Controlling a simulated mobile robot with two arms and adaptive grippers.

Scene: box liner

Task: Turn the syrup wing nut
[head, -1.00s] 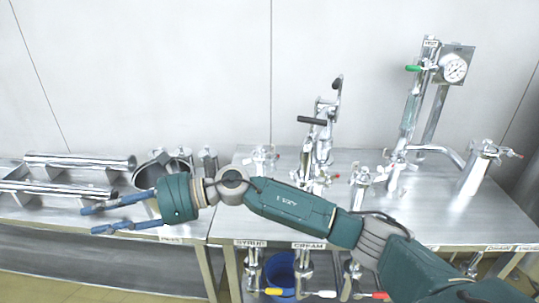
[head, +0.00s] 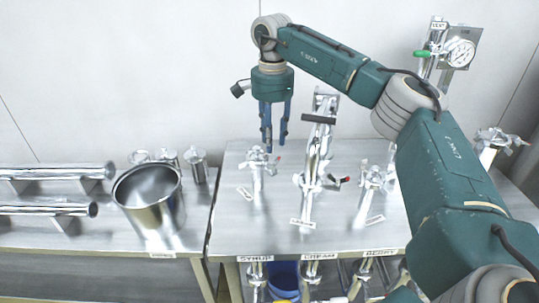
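Whether the fingertips touch the fitting I cannot tell. My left gripper is not in view.
The cream fitting (head: 312,185) with its tall black-handled lever stands close right of the syrup one. The berry fitting (head: 371,187) is further right, near my arm. A gauge (head: 460,54) is at the back right. A steel pot (head: 150,205) stands on the left table.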

